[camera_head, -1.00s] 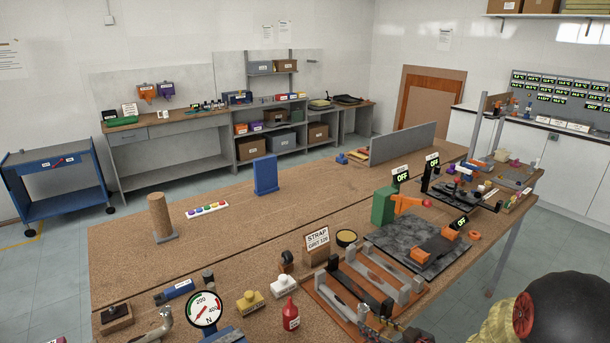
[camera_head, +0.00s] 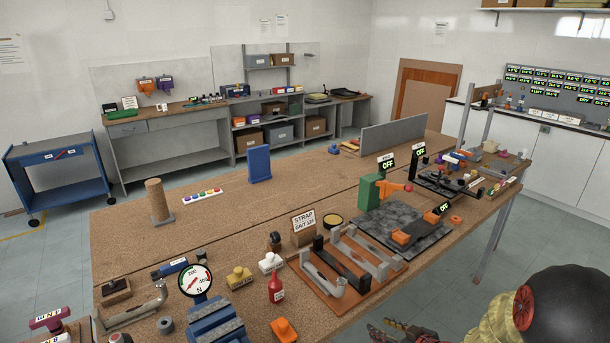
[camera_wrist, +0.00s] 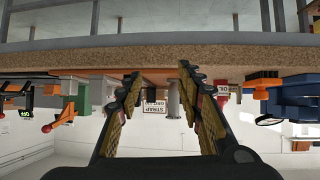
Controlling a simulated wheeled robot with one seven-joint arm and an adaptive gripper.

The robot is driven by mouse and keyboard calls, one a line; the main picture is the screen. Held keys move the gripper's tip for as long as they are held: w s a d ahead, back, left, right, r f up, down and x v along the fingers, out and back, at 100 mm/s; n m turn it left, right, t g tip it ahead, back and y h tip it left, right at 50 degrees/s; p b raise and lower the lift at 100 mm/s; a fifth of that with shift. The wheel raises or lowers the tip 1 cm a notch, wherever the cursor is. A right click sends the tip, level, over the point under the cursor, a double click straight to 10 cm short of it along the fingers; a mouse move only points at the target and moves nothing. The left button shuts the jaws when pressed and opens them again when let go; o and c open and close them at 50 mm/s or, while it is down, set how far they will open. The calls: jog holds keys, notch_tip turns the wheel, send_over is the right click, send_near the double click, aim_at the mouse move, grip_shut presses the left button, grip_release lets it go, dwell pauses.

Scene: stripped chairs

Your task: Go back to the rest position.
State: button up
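My gripper (camera_wrist: 158,72) is open in the wrist view, which is upside down. Its two dark fingers stand apart, with nothing held between them. The workbench edge (camera_wrist: 160,55) and the strap sign (camera_wrist: 155,108) show beyond the fingers. In the head view my gripper (camera_head: 400,331) is at the bottom edge, partly cut off, in front of the bench's near edge. It is apart from the brown rack with grey brackets (camera_head: 308,268).
The workbench (camera_head: 235,235) holds a dial gauge (camera_head: 195,280), a red bottle (camera_head: 276,289), a yellow block (camera_head: 239,277), a blue vise (camera_head: 216,322) and a dark slab (camera_head: 385,225). A blue cart (camera_head: 58,170) stands at the far left.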

jog(key=s+d+f+m+g+h, duration=0.35)
jog(key=s+d+h, duration=0.35)
jog(key=d, duration=0.5)
jog(key=s+d+r+m+g+h, duration=0.1)
jog(key=s+r+m+g, duration=0.15)
jog(key=s+r, duration=0.3)
jog(key=s+a+r, duration=0.5)
jog(key=r, duration=0.3)
jog(key=s+a+r+y, duration=0.1)
jog(key=s+a+r, duration=0.5)
jog(key=r, duration=0.1)
jog(key=s+a+r+t+y, duration=0.1)
jog(key=s+a+r, duration=0.4)
jog(key=r, duration=0.3)
jog(key=shift+s+a+r+m, duration=0.2)
jog(key=shift+a+r+m, duration=0.1)
jog(key=shift+a, duration=0.2)
jog(key=shift+c, duration=0.8)
